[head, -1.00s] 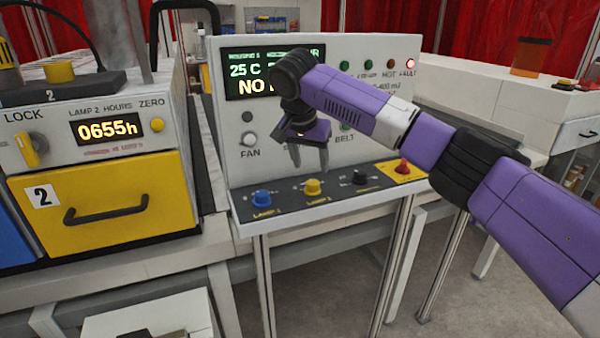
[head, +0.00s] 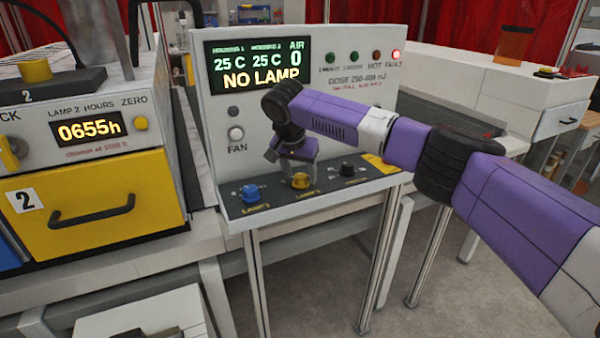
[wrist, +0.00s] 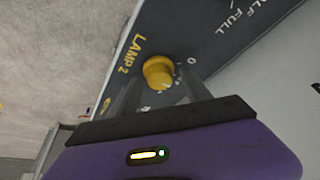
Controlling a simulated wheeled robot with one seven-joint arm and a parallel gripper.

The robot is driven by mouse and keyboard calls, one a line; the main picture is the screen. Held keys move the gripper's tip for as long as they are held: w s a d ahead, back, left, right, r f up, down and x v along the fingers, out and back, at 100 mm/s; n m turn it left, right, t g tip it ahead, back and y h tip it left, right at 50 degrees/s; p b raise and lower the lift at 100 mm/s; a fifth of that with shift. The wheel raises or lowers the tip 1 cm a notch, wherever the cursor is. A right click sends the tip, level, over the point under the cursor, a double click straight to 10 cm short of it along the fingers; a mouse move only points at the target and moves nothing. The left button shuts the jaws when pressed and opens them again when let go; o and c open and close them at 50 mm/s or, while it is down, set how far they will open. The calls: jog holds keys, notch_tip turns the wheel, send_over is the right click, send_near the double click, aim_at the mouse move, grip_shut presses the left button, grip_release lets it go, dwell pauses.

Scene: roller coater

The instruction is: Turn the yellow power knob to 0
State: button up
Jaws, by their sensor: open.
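The yellow LAMP 2 knob (head: 300,181) sits on the sloped dark strip of the control panel, between a blue knob (head: 250,193) and a black knob (head: 347,169). In the wrist view the yellow knob (wrist: 157,71) shows a pale mark on its lower right side, and a 0 is printed to its upper right. My gripper (head: 298,171) is right over the yellow knob, pointing down. In the wrist view my gripper (wrist: 159,82) is open, with one finger on each side of the knob. I cannot tell whether the fingers touch it.
The upright panel face with its display (head: 257,67) stands just behind my gripper. A white FAN knob (head: 236,133) sticks out to the left. A red button (head: 389,161) is partly hidden at the right. A yellow drawer (head: 100,205) stands further left.

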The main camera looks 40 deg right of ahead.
grip_shut()
jog(key=n+p, duration=0.1)
jog(key=p, duration=0.2)
jog(key=shift+a+r, duration=0.1)
jog(key=shift+r, duration=0.05)
jog(key=shift+p, duration=0.45)
jog(key=shift+s+n+t+y+p, duration=0.1)
jog(key=shift+n+t+y+p, duration=0.25)
jog(key=shift+n+p, duration=0.65)
jog(key=n+p, duration=0.1)
jog(key=n+t+p, duration=0.1)
jog(key=shift+d+n+y, duration=0.25)
jog(key=shift+n+y, duration=0.1)
jog(key=shift+n, duration=0.05)
jog(key=shift+d+n+y+p, duration=0.1)
jog(key=shift+n+y+p, duration=0.55)
jog(key=shift+n, duration=0.85)
